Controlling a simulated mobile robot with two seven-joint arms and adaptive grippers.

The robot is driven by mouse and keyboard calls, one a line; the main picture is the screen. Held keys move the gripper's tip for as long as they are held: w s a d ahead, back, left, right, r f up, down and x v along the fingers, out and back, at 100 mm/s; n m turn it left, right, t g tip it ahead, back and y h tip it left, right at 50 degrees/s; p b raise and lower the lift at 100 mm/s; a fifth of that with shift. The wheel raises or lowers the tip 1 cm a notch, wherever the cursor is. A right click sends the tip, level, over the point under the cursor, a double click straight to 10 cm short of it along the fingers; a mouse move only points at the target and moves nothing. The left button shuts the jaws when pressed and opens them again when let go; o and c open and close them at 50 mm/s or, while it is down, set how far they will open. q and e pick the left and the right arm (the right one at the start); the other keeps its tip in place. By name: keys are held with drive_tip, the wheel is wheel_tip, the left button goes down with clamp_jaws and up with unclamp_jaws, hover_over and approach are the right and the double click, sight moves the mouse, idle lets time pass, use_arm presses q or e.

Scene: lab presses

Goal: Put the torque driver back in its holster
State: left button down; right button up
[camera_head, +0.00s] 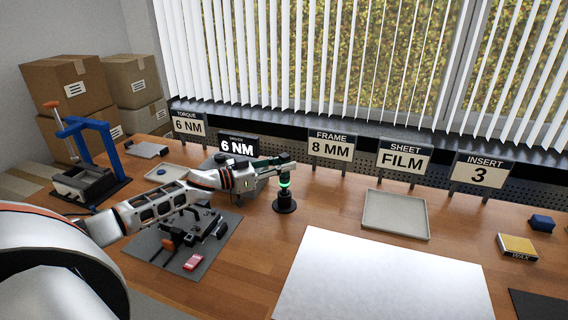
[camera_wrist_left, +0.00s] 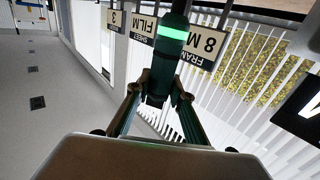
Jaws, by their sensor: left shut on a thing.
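The torque driver (camera_head: 284,174) is dark with a glowing green ring and stands upright above the worktop. In the left wrist view the driver (camera_wrist_left: 171,40) runs between the two fingers. My left gripper (camera_head: 268,163) is shut on the driver from the left, around its upper part; the gripper (camera_wrist_left: 158,92) also shows close up in the wrist view. A round black holder (camera_head: 285,204), which looks like the holster, stands directly under the driver. I cannot tell whether the driver's lower end is inside it or just above it. My right gripper is not in view.
A grey tray (camera_head: 396,214) and a large white sheet (camera_head: 383,282) lie to the right. A grey mat (camera_head: 222,252) with a black fixture lies under my left arm. A blue press (camera_head: 88,160) stands at left. Sign plates, including FRAME 8 MM (camera_head: 331,145), line the back edge.

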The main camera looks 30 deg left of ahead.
use_arm(q)
drive_tip(key=shift+f+b, duration=0.45)
drive_tip(key=shift+f, duration=0.5)
drive_tip(key=c, duration=1.7)
unclamp_jaws()
drive_tip(key=shift+f, duration=0.15)
drive_tip(key=v, duration=1.2)
